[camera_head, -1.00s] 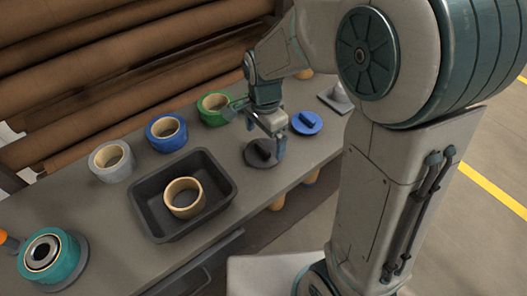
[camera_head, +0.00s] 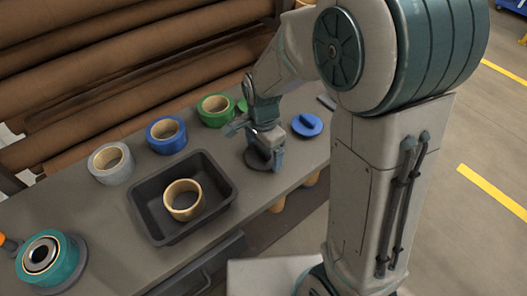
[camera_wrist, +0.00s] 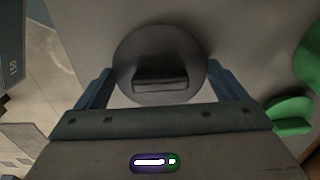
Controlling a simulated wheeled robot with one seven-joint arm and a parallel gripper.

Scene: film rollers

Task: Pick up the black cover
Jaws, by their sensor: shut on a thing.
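The black cover (camera_head: 255,160) is a dark round disc with a raised bar handle. It is on or just above the grey worktop, right of the black tray; I cannot tell whether it touches the worktop. My gripper (camera_head: 266,152) points down over it and is shut on it. In the wrist view the cover (camera_wrist: 160,45) lies centred between the two fingers of my gripper (camera_wrist: 160,72), its handle facing me. In the head view my gripper hides part of the cover.
A blue cover (camera_head: 307,124) lies close right, and a green cover (camera_wrist: 290,114) is nearby. Green (camera_head: 215,110), blue (camera_head: 166,134) and grey (camera_head: 110,163) tape rolls stand behind the black tray (camera_head: 222,211), which holds a tan roll (camera_head: 183,200). A teal roller (camera_head: 55,262) is front left.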

